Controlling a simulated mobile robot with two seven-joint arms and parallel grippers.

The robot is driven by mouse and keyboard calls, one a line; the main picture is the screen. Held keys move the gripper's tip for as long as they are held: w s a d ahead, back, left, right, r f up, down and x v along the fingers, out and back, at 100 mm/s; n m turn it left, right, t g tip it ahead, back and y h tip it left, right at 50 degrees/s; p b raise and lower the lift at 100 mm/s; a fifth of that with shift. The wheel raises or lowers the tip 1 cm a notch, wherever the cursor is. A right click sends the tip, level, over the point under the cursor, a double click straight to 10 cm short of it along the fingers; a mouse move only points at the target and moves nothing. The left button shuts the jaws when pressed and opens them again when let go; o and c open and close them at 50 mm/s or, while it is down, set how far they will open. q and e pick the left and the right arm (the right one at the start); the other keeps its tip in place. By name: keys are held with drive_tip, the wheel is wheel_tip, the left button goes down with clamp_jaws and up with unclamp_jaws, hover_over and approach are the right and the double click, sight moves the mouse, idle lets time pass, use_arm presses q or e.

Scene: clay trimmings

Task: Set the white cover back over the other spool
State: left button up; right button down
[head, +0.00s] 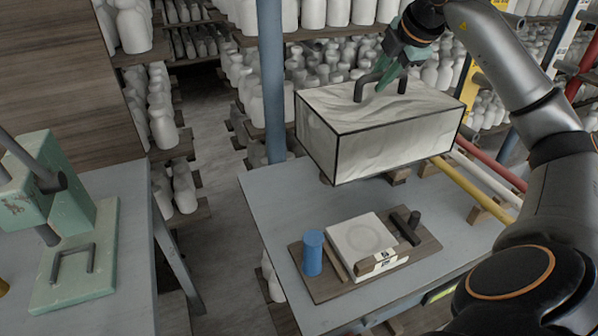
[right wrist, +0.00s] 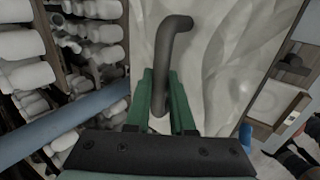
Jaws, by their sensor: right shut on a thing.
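The white cover (head: 400,128) is a large pale box with black edges and a dark bent handle on top. My right gripper (head: 383,78) is shut on that handle (right wrist: 174,40), and the cover hangs in the air above the back of the grey table. A blue cylinder (head: 312,253), which looks like a spool, stands upright and uncovered on a wooden board (head: 325,288), below and in front of the cover. My left gripper is not in view.
A white square block (head: 360,240) with a round mark and a label lies on the board. The grey table (head: 270,205) is bare left of the board. A blue post (head: 272,80) stands close left of the cover. A green machine (head: 75,250) is on another table at left.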

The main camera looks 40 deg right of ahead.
sight(333, 94)
drive_tip(key=shift+w, duration=0.3)
drive_tip(key=shift+w+a, duration=0.15)
drive_tip(key=shift+w, duration=0.15)
drive_tip(key=w+a+f+p, duration=0.1)
drive_tip(key=a, duration=0.1)
drive_tip(key=w+a+f+p, duration=0.1)
drive_tip(key=w+a, duration=0.1)
drive_tip(key=w+a+f+p, duration=0.1)
drive_tip(key=a, duration=0.1)
drive_tip(key=shift+w, duration=0.35)
drive_tip(key=w+a+f, duration=0.3)
drive_tip(key=a+f, duration=0.1)
drive_tip(key=f, duration=0.6)
drive_tip(key=shift+w+a+p, duration=0.15)
drive_tip(key=shift+w+p, duration=0.2)
drive_tip(key=c, duration=0.8)
unclamp_jaws()
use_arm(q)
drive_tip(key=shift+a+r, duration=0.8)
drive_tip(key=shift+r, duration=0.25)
use_arm(e)
drive_tip(key=shift+r, duration=0.15)
